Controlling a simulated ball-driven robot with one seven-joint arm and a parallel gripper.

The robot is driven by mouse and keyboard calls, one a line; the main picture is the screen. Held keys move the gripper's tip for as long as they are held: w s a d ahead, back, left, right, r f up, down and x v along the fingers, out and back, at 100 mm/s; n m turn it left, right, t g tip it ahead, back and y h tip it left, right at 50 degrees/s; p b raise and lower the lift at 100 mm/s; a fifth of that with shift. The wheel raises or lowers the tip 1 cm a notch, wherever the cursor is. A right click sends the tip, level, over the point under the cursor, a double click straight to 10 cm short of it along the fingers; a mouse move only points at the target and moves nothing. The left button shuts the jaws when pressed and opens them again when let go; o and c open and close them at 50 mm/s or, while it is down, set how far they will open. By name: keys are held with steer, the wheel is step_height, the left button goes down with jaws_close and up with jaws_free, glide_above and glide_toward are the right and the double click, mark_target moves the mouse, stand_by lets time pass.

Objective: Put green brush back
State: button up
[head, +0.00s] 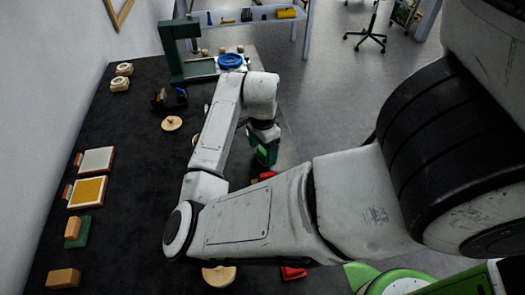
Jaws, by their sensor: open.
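My gripper (264,150) hangs down over the right edge of the dark table, below my bent wrist. It is open. Green shows at its lower end; I cannot tell whether this is part of the gripper or the green brush. Nothing else in view is clearly the green brush. A green base with a wooden block on it (74,230) lies at the table's left side. A small dark holder (168,98) with orange and blue upright pieces stands near the middle of the table. My arm hides part of the table's middle and right side.
Along the left lie a wooden block (63,278), a yellow panel (87,192) and a white panel (96,160). A green press-like stand (180,50) and a blue ring (231,61) are at the back. Red pieces (293,272) lie near my arm. The dark tabletop's centre-left (135,190) is clear.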

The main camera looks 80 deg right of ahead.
mark_target(262, 151)
step_height(262, 151, up, 11)
stand_by(0.3)
steer(key=shift+f, duration=0.1)
